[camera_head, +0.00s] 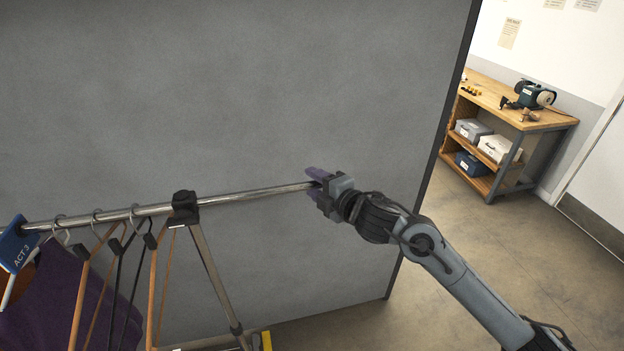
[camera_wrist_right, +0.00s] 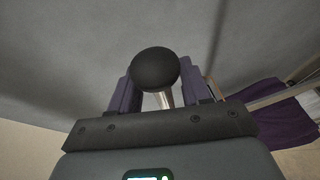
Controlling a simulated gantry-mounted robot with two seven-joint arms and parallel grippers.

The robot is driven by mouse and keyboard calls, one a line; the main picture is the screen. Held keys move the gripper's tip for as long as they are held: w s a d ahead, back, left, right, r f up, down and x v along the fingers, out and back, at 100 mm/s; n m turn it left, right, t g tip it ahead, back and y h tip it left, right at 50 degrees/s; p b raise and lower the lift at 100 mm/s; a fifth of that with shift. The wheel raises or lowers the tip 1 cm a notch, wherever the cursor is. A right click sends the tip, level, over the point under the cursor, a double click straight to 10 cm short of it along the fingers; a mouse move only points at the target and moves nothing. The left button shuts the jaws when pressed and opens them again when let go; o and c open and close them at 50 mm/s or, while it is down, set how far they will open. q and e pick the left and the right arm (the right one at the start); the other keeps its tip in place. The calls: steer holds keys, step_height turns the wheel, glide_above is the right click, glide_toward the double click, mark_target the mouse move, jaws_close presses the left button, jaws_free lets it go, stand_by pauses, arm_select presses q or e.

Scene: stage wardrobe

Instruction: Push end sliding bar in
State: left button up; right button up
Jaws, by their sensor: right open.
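The end sliding bar (camera_head: 262,193) is a metal tube that sticks out to the right from the black collar (camera_head: 185,207) of the clothes rack. My right gripper (camera_head: 314,178) is at the bar's outer end, in front of the grey panel. In the right wrist view, a round black end cap (camera_wrist_right: 156,69) sits between the open purple fingers (camera_wrist_right: 158,90), with a short length of bar below it. I cannot tell whether the fingers touch the cap. My left gripper is not in view.
Several hangers (camera_head: 150,240), a blue ACT 3 tag (camera_head: 14,246) and a purple garment (camera_head: 50,300) hang on the rack at left. A grey panel (camera_head: 250,80) stands close behind the bar. A workbench (camera_head: 490,95) stands far right. Open floor lies between.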

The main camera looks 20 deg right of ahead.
steer(key=shift+x, duration=0.8)
jaws_close()
